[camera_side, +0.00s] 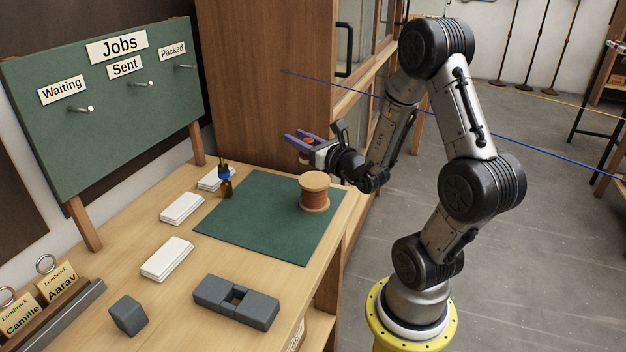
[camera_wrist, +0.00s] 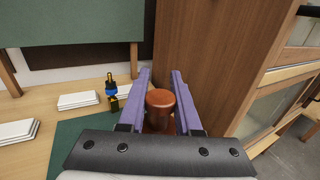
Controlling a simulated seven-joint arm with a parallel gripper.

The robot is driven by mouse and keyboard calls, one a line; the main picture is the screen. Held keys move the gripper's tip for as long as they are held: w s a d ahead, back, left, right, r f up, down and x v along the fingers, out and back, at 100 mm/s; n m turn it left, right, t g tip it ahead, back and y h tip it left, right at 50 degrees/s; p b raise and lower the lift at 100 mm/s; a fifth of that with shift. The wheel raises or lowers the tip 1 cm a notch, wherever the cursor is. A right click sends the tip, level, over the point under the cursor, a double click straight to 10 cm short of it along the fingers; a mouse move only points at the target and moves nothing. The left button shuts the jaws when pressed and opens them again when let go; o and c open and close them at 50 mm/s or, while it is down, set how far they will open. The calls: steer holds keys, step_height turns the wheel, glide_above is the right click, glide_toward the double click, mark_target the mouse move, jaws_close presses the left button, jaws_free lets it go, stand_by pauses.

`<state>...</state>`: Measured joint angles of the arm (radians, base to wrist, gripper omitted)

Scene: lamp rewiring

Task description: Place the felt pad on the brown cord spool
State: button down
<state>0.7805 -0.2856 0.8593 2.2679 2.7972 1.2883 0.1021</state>
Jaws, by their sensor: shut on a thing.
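My gripper (camera_side: 301,143) has purple fingers and is held up in the air over the far right part of the bench. It also shows in the wrist view (camera_wrist: 161,92). It is shut on a small reddish-brown round-topped piece (camera_wrist: 160,97), partly hidden by the fingers. I cannot tell from its look whether this is the felt pad; no other pad is in view. The brown cord spool (camera_side: 314,193) stands upright on the green mat, with pale wooden flanges and brown cord. It is below my gripper and apart from it, its top bare.
The green mat (camera_side: 265,230) has free room around the spool. A small bottle with a blue band (camera_side: 225,180) stands at its left edge. White stacks (camera_side: 181,208) lie left. Grey blocks (camera_side: 236,300) lie in front. A wooden cabinet (camera_side: 260,80) rises behind.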

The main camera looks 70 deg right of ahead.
steer(key=shift+d+f, duration=0.2)
steer(key=shift+f, duration=1.7)
steer(key=shift+d+f, duration=0.2)
steer(key=shift+f, duration=1.7)
steer(key=shift+f, duration=0.15)
steer(key=c, duration=0.6)
jaws_free()
